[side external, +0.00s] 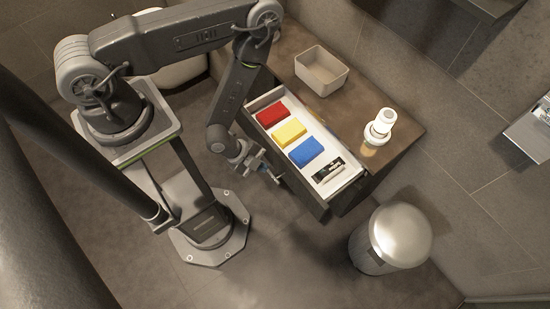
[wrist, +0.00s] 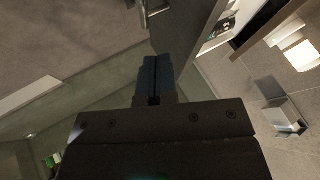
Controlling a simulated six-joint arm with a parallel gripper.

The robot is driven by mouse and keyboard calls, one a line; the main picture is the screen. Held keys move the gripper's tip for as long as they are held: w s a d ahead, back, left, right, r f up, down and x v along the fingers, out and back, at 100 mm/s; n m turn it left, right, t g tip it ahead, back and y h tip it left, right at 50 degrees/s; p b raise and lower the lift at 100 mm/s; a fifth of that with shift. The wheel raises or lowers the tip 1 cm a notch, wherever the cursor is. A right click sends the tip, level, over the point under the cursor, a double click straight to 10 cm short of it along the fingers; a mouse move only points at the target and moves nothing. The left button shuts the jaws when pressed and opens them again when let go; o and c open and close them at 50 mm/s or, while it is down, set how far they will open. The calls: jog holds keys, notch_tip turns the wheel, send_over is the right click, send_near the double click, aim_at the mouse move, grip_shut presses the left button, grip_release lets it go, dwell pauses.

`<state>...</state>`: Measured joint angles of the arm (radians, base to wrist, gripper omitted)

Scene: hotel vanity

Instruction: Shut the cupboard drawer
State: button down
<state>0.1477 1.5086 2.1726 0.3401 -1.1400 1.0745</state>
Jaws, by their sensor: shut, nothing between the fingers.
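The cupboard drawer (side external: 304,190) stands pulled out from the dark cupboard (side external: 350,108) in the side view. Its pale inside holds a red block (side external: 271,115), a yellow block (side external: 289,132), a blue block (side external: 306,152) and a small black-and-white item (side external: 328,170). My gripper (side external: 273,176) is low in front of the drawer's front panel, near its middle. Whether it touches the panel cannot be told. In the wrist view my gripper (wrist: 154,64) is shut and empty. Part of the open drawer (wrist: 216,36) shows at the upper right there.
A beige open box (side external: 322,71) and a white bottle-like item (side external: 380,125) stand on the cupboard top. A metal bin (side external: 392,238) stands on the floor to the right of the drawer. The floor in front of the drawer is clear around my gripper.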

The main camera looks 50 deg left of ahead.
aim_at(284, 165)
jog(key=w, duration=0.1)
jog(key=w+f, duration=0.1)
jog(key=w, duration=0.1)
jog(key=shift+w+d+f, duration=0.15)
jog(key=shift+w+d, duration=0.15)
jog(key=shift+w, duration=0.6)
jog(key=shift+w, duration=0.1)
jog(key=w, duration=1.4)
jog(key=shift+w, duration=0.4)
jog(key=shift+s, duration=0.15)
